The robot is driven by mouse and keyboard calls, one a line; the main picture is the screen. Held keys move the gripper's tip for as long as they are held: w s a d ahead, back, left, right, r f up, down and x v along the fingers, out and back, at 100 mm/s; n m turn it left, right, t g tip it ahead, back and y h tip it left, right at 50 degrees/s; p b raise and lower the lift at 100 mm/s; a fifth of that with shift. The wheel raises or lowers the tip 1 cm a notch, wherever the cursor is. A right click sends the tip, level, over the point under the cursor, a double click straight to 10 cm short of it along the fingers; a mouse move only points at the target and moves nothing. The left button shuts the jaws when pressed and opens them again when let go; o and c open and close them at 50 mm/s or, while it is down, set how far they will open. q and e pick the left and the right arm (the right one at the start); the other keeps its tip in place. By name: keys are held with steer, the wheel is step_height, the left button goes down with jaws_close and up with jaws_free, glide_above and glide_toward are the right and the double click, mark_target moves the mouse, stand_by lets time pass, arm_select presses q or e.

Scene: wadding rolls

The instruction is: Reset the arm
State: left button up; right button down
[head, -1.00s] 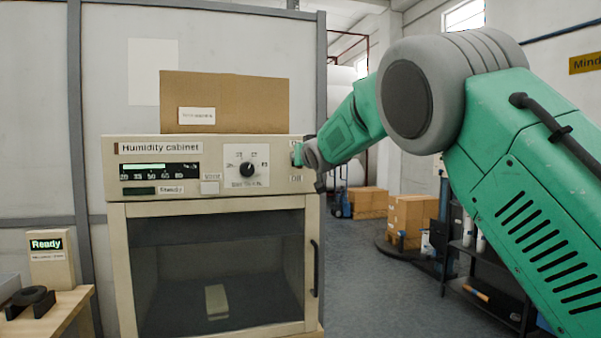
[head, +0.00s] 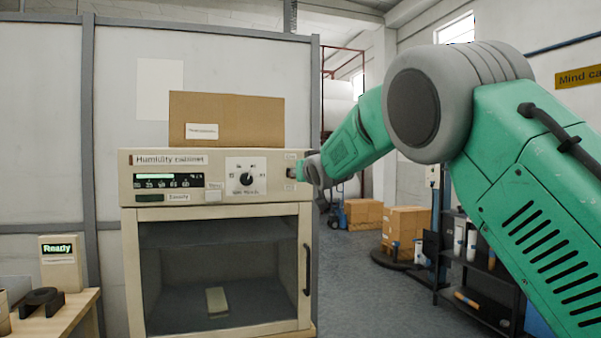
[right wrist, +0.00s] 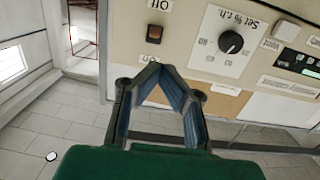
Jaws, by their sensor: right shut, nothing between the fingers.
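The beige humidity cabinet (head: 223,213) stands ahead with its glass door shut. A pale block (head: 217,301) lies inside. My green right arm reaches in from the right, and its wrist (head: 314,170) is at the right end of the control panel. In the right wrist view my right gripper (right wrist: 153,68) is shut and empty, its blue-padded fingers meeting at the tips. The tips appear beside the "On" label, close to the brown rocker switch (right wrist: 154,34); I cannot tell whether they touch the panel. The dial (right wrist: 231,42) is beside the switch. My left gripper is not in view.
A cardboard box (head: 228,120) sits on top of the cabinet. A small table (head: 62,312) with a "Ready" device (head: 60,262) is at left. Cartons (head: 405,226) and a dark shelf rack (head: 480,258) stand at right. Open floor lies between cabinet and rack.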

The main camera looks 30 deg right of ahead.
steer(key=s+a+f+g+y, duration=0.1)
steer(key=s+f+g, duration=0.1)
steer(key=f, duration=1.1)
steer(key=s+a+f+g, duration=0.1)
steer(key=f+g, duration=0.1)
steer(key=f, duration=1)
steer(key=s+a+f+n+g+y, duration=0.1)
steer(key=s+a+f+g, duration=0.1)
steer(key=s+f, duration=0.7)
steer(key=s+a+f+n+g, duration=0.15)
steer(key=s+f, duration=0.35)
steer(key=f, duration=0.9)
steer(key=s+a+f+g+y+b, duration=0.1)
steer(key=s+a+f+g, duration=0.1)
steer(key=s+f, duration=0.6)
steer(key=s+a+f+g, duration=0.3)
steer(key=s+f, duration=0.2)
steer(key=s, duration=0.8)
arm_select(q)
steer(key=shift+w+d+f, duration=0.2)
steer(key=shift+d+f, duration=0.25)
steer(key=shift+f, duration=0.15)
arm_select(e)
steer(key=s+a+f+g, duration=0.2)
steer(key=s+g, duration=0.1)
steer(key=s, duration=1.5)
steer(key=shift+s+a+f+n+y, duration=0.15)
steer(key=shift+s+f+n+y, duration=0.05)
steer(key=shift+s+n+y, duration=0.2)
